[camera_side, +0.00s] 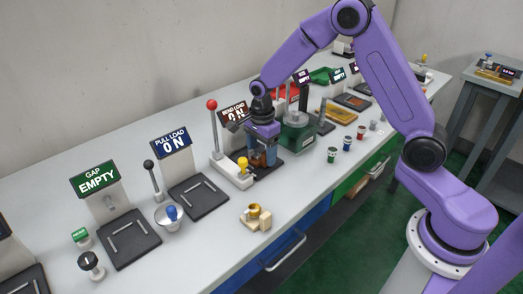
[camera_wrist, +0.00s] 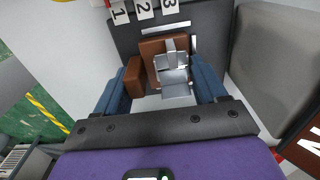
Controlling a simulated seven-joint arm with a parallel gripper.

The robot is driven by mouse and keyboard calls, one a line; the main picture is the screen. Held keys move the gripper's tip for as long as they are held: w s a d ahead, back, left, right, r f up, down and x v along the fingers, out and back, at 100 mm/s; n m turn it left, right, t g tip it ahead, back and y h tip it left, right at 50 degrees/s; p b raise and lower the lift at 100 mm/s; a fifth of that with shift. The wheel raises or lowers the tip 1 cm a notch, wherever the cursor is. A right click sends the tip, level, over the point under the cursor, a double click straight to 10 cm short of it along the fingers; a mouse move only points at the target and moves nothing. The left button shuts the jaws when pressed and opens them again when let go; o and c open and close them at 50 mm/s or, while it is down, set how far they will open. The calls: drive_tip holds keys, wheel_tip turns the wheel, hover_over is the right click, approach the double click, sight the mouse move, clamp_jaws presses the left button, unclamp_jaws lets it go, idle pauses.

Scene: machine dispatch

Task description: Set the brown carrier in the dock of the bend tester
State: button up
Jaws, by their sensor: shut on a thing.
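The brown carrier (camera_wrist: 134,77) is between my blue fingers in the wrist view, with a grey metal piece (camera_wrist: 173,76) on it. My gripper (camera_wrist: 160,86) is shut on the carrier. In the side view my gripper (camera_side: 264,158) is low over the dark dock plate (camera_side: 270,171) of the bend tester, whose sign (camera_side: 235,111) reads BEND LOAD ON. The dock (camera_wrist: 207,30) also shows beyond the carrier in the wrist view, with a pale rail and numbers beside it. My fingers mostly hide the carrier in the side view; I cannot tell whether its underside touches the dock.
A red-knobbed lever (camera_side: 212,105) and a yellow knob (camera_side: 243,164) stand close left of my gripper. A green machine (camera_side: 297,133) stands close right. A cream and brass part (camera_side: 256,217) lies near the front edge. Several small coloured canisters stand at right.

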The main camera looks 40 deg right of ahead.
drive_tip(key=shift+f, duration=0.1)
drive_tip(key=o, duration=1.2)
drive_tip(key=shift+o, duration=0.2)
wheel_tip(320, 180, up, 12)
drive_tip(key=s+a+r+n, duration=0.1)
drive_tip(key=s+a+n, duration=0.1)
drive_tip(key=s+n, duration=0.55)
drive_tip(key=s+a+r+n, duration=0.1)
drive_tip(key=s+a+n, duration=0.2)
drive_tip(key=s+n, duration=0.45)
drive_tip(key=s+d+f+n, duration=0.1)
drive_tip(key=s+d+n, duration=0.1)
drive_tip(key=s+n, duration=0.5)
drive_tip(key=s+d+f+n, duration=0.1)
drive_tip(key=s+d+n, duration=0.1)
drive_tip(key=s+n, duration=0.6)
drive_tip(key=s, duration=0.3)
drive_tip(key=shift+s+d+n, duration=0.15)
drive_tip(key=shift+d+n, duration=0.15)
drive_tip(key=shift+d, duration=0.05)
